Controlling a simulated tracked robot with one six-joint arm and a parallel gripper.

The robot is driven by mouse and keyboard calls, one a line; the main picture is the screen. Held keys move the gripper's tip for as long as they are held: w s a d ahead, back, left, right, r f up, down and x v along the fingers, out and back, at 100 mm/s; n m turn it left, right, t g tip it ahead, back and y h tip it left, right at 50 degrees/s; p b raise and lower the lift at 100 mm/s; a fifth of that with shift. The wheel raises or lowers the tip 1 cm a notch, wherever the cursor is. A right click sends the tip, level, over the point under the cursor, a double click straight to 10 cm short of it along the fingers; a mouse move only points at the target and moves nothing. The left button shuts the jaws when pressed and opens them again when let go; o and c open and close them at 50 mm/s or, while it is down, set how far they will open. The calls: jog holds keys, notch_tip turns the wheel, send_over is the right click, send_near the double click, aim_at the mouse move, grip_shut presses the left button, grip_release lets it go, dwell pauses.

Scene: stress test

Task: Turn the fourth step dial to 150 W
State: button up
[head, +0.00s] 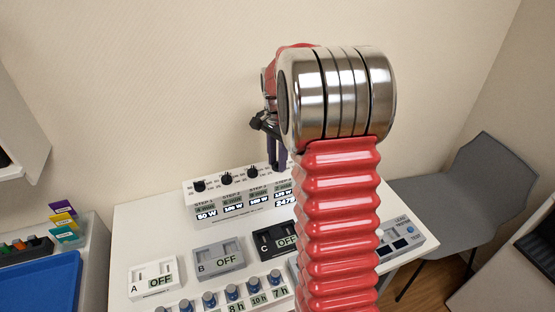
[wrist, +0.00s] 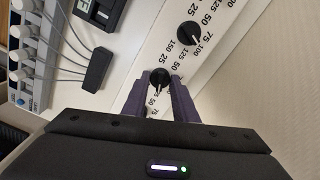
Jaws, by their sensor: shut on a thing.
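The white step panel (head: 250,211) stands at the back of the table, with a row of black dials and small displays below the step labels. Three dials show in the head view; the fourth is hidden behind my gripper (head: 277,157) and arm. In the wrist view my gripper (wrist: 161,82) has its purple fingers on either side of a black dial (wrist: 160,78) and is shut on it. This appears to be the fourth dial. Its pointer is too small to read surely. The fourth display (head: 285,202) is partly covered by my arm and cannot be read fully.
A neighbouring dial (wrist: 188,35) is close to my fingers. Boxes A (head: 153,279), B (head: 218,260) and C (head: 275,241), marked OFF, sit in front of the panel. A row of blue-grey knobs (head: 232,292) is nearer. A grey chair (head: 470,190) stands right.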

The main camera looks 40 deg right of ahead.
aim_at(277, 162)
jog(key=m, duration=0.4)
jog(key=shift+r+m, duration=0.1)
jog(key=shift+m, duration=0.3)
jog(key=m, duration=0.4)
jog(key=o, duration=1.1)
notch_tip(277, 162, up, 14)
jog(key=shift+f, duration=0.2)
dwell(0.7)
